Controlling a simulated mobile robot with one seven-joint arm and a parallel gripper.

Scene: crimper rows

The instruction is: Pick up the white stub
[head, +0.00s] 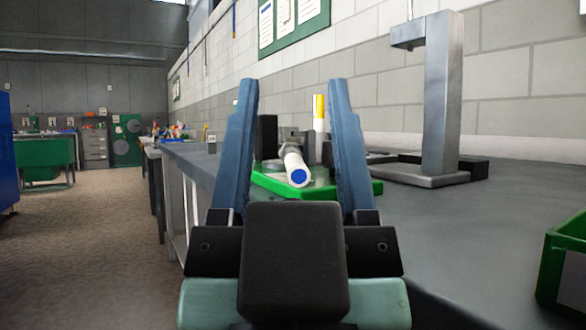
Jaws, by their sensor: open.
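A white stub (292,161) with a blue end face points toward me above a green tray (357,190) on the dark bench. Its far end meets a grey metal part (290,141); I cannot tell how it is held. My gripper (294,88) is open and empty, its two blue-grey fingers spread. In the picture the stub lies between the fingers, beyond them by an unclear distance. The gripper body hides the lower front of the view, and the fingers hide parts of the tray.
An upright yellow and white cylinder (319,113) and a black block (267,137) stand behind the stub. A tall grey metal stand (441,95) is to the right. A green bin (568,260) sits at the right edge. The bench top (470,225) between is clear.

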